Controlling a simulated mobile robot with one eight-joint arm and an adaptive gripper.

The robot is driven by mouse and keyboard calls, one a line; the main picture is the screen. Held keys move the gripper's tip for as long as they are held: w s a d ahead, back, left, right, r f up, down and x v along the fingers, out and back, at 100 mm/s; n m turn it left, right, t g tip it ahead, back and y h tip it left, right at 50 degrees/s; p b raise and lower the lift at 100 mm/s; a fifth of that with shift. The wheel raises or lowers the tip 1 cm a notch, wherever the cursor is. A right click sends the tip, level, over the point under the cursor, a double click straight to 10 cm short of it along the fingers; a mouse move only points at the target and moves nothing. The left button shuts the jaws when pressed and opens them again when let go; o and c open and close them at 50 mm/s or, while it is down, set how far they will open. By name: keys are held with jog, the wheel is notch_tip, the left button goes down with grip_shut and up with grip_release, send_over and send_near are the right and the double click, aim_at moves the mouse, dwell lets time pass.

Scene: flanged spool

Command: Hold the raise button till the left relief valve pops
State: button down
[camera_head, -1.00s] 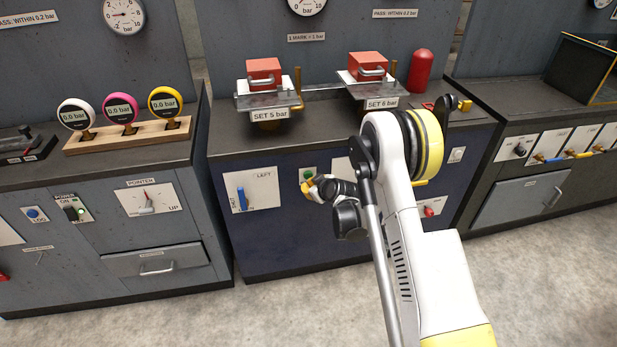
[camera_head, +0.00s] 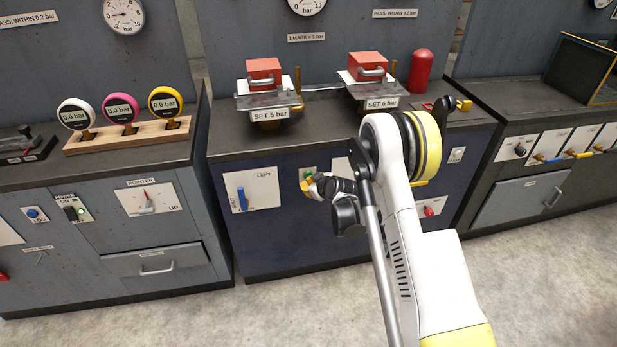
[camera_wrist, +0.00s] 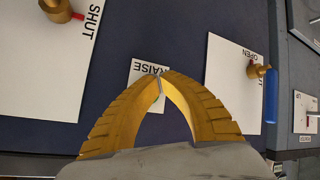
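The left relief valve stands on the dark blue bench, with a red weight (camera_head: 264,69) on top and a "SET 5 bar" label (camera_head: 270,115) below. The green raise button (camera_head: 308,173) is on the bench front, just above my gripper (camera_head: 306,186). In the wrist view my gripper (camera_wrist: 160,77) has its two yellow fingers meeting at the tips, in front of the white RAISE plate (camera_wrist: 142,70). The fingers hide part of the plate and the button there, so I cannot tell whether they touch it. Nothing shows between the fingertips.
Left of the button is a LEFT panel with a blue lever (camera_head: 241,198). A second valve labelled "SET 6 bar" (camera_head: 382,103) and a red cylinder (camera_head: 420,71) stand to the right. Three digital gauges on a wooden stand (camera_head: 128,136) read 0.0 bar.

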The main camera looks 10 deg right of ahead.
jog(key=shift+w, duration=0.45)
dwell(0.3)
jog(key=shift+s, duration=0.1)
dwell(5.4)
jog(key=shift+s, duration=0.8)
jog(key=shift+s, duration=0.1)
jog(key=shift+s, duration=2.45)
